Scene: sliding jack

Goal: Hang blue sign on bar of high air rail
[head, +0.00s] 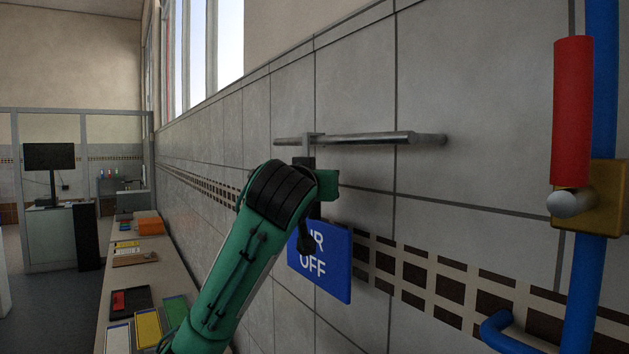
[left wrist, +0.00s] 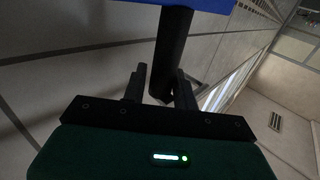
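The blue sign (head: 320,262) with white "AIR OFF" lettering, its upper left partly hidden, is below the grey metal bar (head: 375,138) of the air rail, against the tiled wall. A grey upright piece (head: 310,140) meets the bar above my left gripper; I cannot tell for sure whether it is the sign's hook over the bar. My left gripper (head: 316,208) is just above the sign. In the left wrist view its two fingers (left wrist: 160,80) closely straddle the sign's black rod-like handle (left wrist: 173,35), with the sign's blue edge (left wrist: 200,4) at the top. My right gripper is not in view.
A blue pipe (head: 590,270) with a red handle (head: 572,110) and brass fitting stands at the right. A long bench (head: 165,260) with coloured trays runs along the wall at the left.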

